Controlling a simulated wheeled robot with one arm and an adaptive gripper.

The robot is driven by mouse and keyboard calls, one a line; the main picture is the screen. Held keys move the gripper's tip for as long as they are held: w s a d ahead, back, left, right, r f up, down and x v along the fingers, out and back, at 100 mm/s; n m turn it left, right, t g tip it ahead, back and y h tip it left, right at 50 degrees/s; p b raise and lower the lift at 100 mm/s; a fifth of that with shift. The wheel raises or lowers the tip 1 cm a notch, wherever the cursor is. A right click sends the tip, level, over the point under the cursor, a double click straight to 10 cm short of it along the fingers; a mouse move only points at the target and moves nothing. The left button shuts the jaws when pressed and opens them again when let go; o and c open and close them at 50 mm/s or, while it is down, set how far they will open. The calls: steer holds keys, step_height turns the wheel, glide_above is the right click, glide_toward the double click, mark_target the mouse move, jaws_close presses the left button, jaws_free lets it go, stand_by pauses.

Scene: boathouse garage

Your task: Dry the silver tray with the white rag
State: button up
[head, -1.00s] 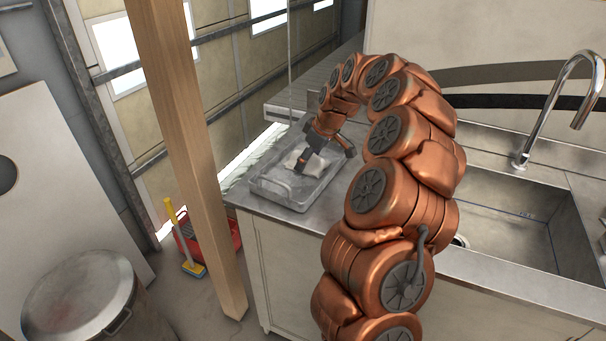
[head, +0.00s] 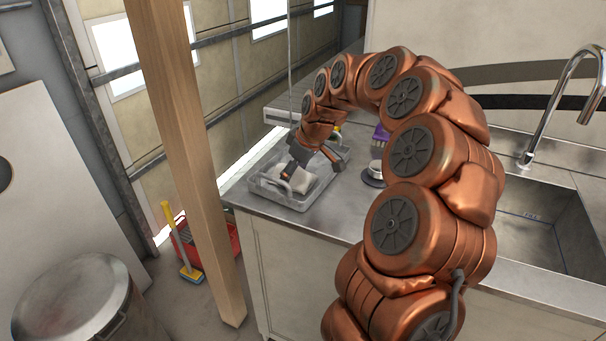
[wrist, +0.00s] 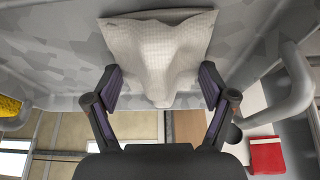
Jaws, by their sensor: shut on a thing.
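The silver tray (head: 262,190) is a shallow, shiny grey tray with raised walls at the left end of the metal counter. The white rag (head: 299,181) is over the tray's inside. My gripper (head: 312,166) reaches down over the tray from the back, its fingers around the rag. In the wrist view the rag (wrist: 158,40) is a textured off-white cloth, bunched between the two fingers of my gripper (wrist: 161,78), with its wider part spread against the grey tray surface (wrist: 60,55). A curved tray handle (wrist: 288,92) shows at the right. Whether the rag touches the floor everywhere is hidden.
A small cup (head: 375,168) on a dark saucer and a purple brush (head: 381,136) stand on the counter right of the tray, near my arm. The sink (head: 545,225) and faucet (head: 552,105) are farther right. A wooden post (head: 180,130) stands left of the counter.

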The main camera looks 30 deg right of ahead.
steer(key=shift+w+d+r+p, duration=0.1)
steer(key=shift+w+d+r, duration=0.2)
steer(key=shift+d, duration=0.45)
steer(key=shift+w+d+r+p, duration=0.1)
steer(key=shift+w+d, duration=0.3)
steer(key=shift+d, duration=0.3)
steer(key=shift+w+d+r+p, duration=0.15)
steer(key=shift+w+d, duration=0.2)
steer(key=shift+d, duration=0.4)
step_height(320, 180, up, 9)
steer(key=p, duration=0.2)
